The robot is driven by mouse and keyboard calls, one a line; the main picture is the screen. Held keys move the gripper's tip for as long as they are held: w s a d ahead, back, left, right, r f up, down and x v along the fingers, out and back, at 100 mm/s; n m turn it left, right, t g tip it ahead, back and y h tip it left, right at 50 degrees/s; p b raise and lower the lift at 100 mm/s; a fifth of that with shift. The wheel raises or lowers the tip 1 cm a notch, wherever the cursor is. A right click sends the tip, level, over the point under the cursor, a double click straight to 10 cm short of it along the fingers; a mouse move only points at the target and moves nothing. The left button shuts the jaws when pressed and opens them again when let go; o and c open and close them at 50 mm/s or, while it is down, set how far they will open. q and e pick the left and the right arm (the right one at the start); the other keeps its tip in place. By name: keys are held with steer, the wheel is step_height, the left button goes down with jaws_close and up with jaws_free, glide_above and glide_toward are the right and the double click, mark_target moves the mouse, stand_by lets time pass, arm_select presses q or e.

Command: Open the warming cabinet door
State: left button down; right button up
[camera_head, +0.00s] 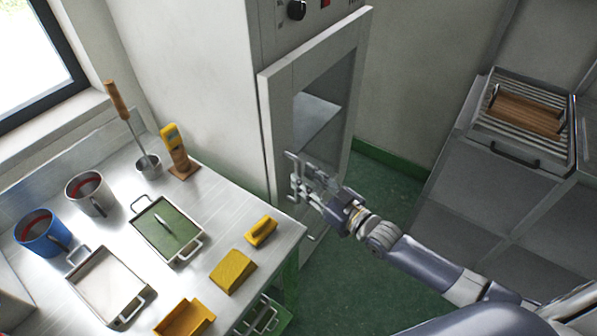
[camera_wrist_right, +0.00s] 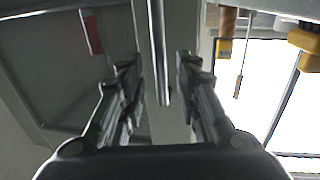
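The warming cabinet (camera_head: 290,45) stands at the top middle of the head view. In the right wrist view, my right gripper (camera_wrist_right: 160,85) is open, with one finger on each side of the handle bar (camera_wrist_right: 157,50). Gaps show between the bar and both fingers. My left gripper is in neither view.
A metal worktable (camera_head: 210,200) on the left holds pots, trays, a ladle and yellow blocks; its corner is close to the cabinet. A rack with a wooden board (camera_head: 527,112) stands at the right. Green floor (camera_head: 385,185) lies clear before the cabinet.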

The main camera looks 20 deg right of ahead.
mark_target(300, 176)
steer(key=x, duration=0.3)
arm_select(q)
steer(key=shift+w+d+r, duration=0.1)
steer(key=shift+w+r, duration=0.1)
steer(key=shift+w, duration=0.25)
arm_select(e)
jaws_close()
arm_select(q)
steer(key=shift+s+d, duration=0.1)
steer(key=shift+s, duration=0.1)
